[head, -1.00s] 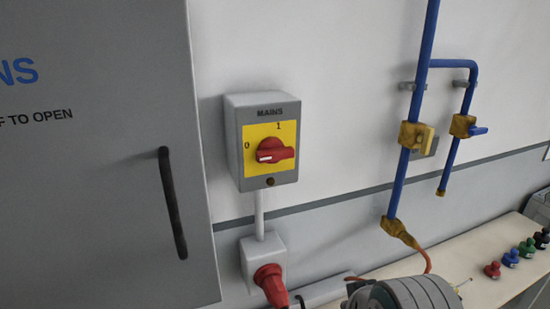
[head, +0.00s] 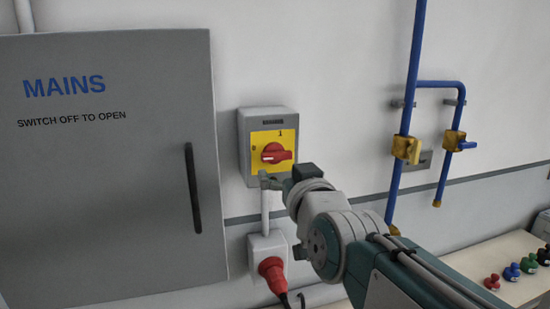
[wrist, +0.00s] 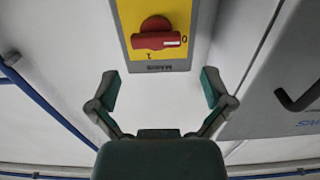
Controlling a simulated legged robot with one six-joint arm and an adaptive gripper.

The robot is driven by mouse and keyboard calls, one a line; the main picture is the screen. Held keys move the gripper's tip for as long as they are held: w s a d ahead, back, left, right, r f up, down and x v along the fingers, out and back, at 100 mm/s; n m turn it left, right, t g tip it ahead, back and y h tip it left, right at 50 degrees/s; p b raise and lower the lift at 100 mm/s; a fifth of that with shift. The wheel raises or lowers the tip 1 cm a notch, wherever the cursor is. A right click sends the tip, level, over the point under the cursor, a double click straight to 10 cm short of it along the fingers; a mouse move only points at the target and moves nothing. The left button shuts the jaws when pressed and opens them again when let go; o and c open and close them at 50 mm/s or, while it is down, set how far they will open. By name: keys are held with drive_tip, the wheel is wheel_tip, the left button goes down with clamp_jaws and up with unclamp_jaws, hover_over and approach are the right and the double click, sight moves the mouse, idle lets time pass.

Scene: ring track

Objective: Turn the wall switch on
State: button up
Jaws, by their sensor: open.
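The wall switch (head: 243,140) is a grey box with a yellow plate and a red rotary handle (head: 276,154). The handle lies roughly horizontal, with its white mark at the left end near the 0; the 1 is above it. In the wrist view the picture is upside down and the red handle (wrist: 155,38) shows at the top, its white mark beside the 0. My gripper (head: 272,181) is just below and in front of the switch box, apart from the handle. In the wrist view my gripper (wrist: 158,88) has its two fingers spread wide with nothing between them.
A grey cabinet (head: 110,190) marked MAINS, with a black handle (head: 193,188), is left of the switch. A red plug (head: 271,270) sits in a socket below. Blue pipes (head: 403,110) with yellow valves are on the right. A bench (head: 460,262) with coloured knobs stands lower right.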

sight(278, 158)
drive_tip(key=x, duration=0.6)
drive_tip(key=shift+w+d, duration=0.2)
drive_tip(key=shift+d, duration=0.05)
drive_tip(key=shift+w+a, duration=0.3)
drive_tip(key=shift+w, duration=0.2)
drive_tip(key=shift+d, duration=0.1)
drive_tip(key=c, duration=0.9)
